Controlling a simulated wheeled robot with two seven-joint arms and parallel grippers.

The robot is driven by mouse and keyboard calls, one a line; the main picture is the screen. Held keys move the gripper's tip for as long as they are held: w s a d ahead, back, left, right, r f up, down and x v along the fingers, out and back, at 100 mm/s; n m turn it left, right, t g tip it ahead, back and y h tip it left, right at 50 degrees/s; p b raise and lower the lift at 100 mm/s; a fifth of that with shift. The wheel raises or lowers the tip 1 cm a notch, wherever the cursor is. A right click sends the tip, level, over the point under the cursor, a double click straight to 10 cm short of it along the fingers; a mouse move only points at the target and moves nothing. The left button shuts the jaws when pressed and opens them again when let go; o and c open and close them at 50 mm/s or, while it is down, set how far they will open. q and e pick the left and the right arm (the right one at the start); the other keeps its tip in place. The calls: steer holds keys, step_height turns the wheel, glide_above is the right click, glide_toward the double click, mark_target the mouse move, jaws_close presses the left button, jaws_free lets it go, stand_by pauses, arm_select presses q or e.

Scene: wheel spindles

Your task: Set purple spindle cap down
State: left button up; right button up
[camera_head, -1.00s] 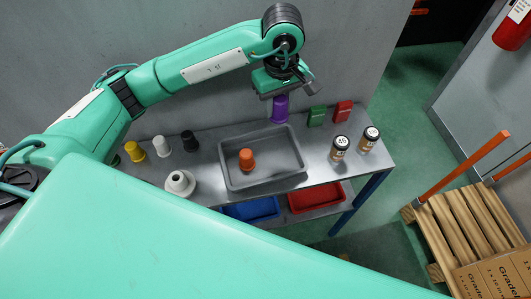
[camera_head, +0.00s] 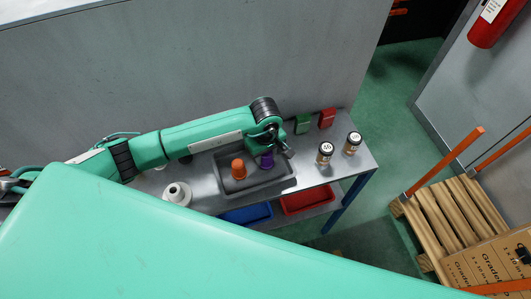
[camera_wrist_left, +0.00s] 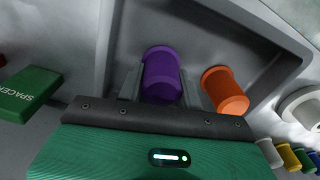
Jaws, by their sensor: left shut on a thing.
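The purple spindle cap (camera_head: 267,160) is in the grey tray (camera_head: 288,186), to the right of the orange cap (camera_head: 238,169). My left gripper (camera_head: 270,150) is shut on the purple cap from above. In the left wrist view the purple cap (camera_wrist_left: 162,76) sits between the two fingers (camera_wrist_left: 160,88), and the orange cap (camera_wrist_left: 225,90) stands close beside it, apart from the fingers. I cannot tell whether the purple cap touches the tray floor. My right gripper does not show.
A green block (camera_head: 303,124), a red block (camera_head: 327,118) and two labelled jars (camera_head: 325,153) stand on the table right of the tray. A white flanged part (camera_head: 177,193) is to the left. Blue (camera_head: 246,214) and red bins (camera_head: 306,200) sit below. A pallet (camera_head: 440,215) stands at right.

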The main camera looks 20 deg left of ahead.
arm_select(q)
steer(key=shift+f, duration=0.3)
steer(key=shift+f, duration=0.1)
steer(key=shift+f, duration=0.1)
steer(key=o, duration=1)
